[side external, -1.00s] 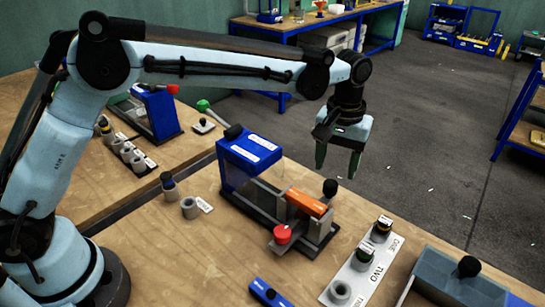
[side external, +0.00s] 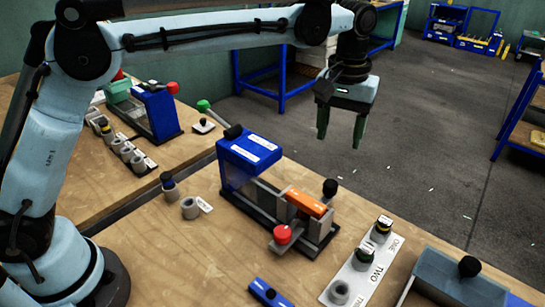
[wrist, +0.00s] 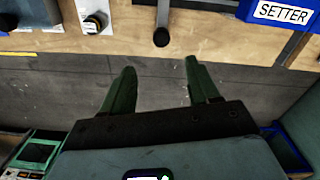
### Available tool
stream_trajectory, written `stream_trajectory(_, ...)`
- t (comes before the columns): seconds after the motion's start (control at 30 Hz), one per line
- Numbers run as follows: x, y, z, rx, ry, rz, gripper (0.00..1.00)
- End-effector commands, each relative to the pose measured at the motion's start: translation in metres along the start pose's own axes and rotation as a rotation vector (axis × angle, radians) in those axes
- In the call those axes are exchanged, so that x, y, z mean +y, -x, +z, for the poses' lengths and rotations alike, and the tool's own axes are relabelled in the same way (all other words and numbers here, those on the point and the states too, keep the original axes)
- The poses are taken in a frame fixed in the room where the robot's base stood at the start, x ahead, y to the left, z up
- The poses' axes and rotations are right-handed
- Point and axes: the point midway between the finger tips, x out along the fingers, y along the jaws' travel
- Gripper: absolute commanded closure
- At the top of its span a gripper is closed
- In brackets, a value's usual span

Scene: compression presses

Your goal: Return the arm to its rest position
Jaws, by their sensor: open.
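My gripper (side external: 340,133) hangs fingers down in the side external view, above and behind the blue press and past the far edge of the workbench, over the grey floor. Its two green fingers are apart with nothing between them. The wrist view shows the same open fingers (wrist: 155,88) over the floor beside the bench edge. The press (side external: 250,150) has a blue housing, an orange block (side external: 306,202) and a red knob (side external: 283,234) on the bench below. My gripper touches nothing.
A second blue press (side external: 160,110) stands on the left bench. A numbered white strip (side external: 352,277) with cylinders and a grey-blue tray (side external: 450,280) lie at the front right. A grey ring (side external: 190,208) sits left of the press. The air around my gripper is clear.

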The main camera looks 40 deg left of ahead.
Motion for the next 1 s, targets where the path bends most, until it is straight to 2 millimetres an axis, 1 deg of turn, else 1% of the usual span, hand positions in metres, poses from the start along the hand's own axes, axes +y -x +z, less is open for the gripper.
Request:
stream_trajectory(0.17, -0.032, 0.017, 0.004, 0.058, -0.023, 0.037, 0.40)
stream_trajectory(0.27, -0.057, 0.027, 0.011, 0.108, -0.047, 0.062, 0.40)
stream_trajectory(0.4, -0.090, 0.035, 0.024, 0.182, -0.080, 0.089, 0.40)
stream_trajectory(0.5, -0.114, 0.037, 0.036, 0.238, -0.104, 0.102, 0.40)
stream_trajectory(0.67, -0.150, 0.032, 0.058, 0.329, -0.140, 0.113, 0.40)
stream_trajectory(0.77, -0.171, 0.025, 0.074, 0.387, -0.163, 0.114, 0.40)
stream_trajectory(0.9, -0.197, 0.009, 0.096, 0.470, -0.194, 0.105, 0.40)
stream_trajectory(1.0, -0.212, -0.004, 0.110, 0.522, -0.215, 0.095, 0.40)
